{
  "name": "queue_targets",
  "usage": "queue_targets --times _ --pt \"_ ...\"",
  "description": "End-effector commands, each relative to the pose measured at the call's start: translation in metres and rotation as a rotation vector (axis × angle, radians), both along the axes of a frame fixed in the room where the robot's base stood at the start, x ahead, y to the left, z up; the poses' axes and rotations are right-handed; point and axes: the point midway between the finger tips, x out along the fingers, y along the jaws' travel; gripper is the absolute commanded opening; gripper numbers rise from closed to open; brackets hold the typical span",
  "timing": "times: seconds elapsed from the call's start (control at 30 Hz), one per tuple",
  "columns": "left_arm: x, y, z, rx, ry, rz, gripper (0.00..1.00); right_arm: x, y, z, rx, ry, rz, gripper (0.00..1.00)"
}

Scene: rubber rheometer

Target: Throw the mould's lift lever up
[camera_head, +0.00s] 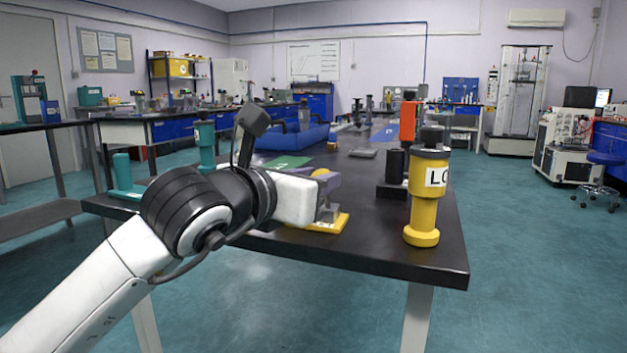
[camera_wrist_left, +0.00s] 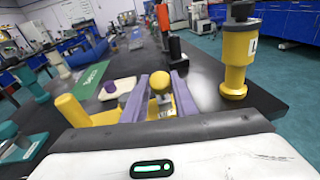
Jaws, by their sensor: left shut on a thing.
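My left gripper (camera_wrist_left: 163,92) has its two purple fingers on either side of a round yellow knob (camera_wrist_left: 161,82), shut on it. I take this knob to be the mould's lift lever. In the head view the left gripper (camera_head: 322,188) is at the near edge of the black table, and a bit of the knob (camera_head: 320,173) shows above the fingers. A yellow base (camera_head: 328,224) with a grey part lies just below the gripper. The mould's body and the lever's lower part are mostly hidden by my wrist and fingers. My right gripper is not in view.
A tall yellow cylinder (camera_head: 424,200) with a dark top and label stands at the table's right corner. A black post (camera_head: 394,165) and an orange one (camera_head: 408,122) stand behind it. A green mat (camera_wrist_left: 92,80) and a yellow post (camera_wrist_left: 72,111) are left of the gripper.

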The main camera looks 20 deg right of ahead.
Motion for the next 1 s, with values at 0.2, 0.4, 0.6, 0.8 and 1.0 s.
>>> queue_targets --times 0.2,0.4,0.6,0.8,1.0 --pt "0.0 0.0 -0.002 0.002 0.006 0.0 0.45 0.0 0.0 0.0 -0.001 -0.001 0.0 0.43" --pt "0.0 0.0 -0.001 0.0 0.001 0.0 0.45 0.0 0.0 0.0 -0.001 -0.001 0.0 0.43" --pt "-0.008 0.012 0.002 -0.002 0.001 0.0 0.45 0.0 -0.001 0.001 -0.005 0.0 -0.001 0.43" --pt "-0.03 0.039 0.006 -0.001 0.001 0.0 0.45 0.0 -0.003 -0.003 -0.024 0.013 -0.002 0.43" --pt "-0.052 0.064 0.01 0.0 0.003 0.0 0.45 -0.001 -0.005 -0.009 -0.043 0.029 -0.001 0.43"
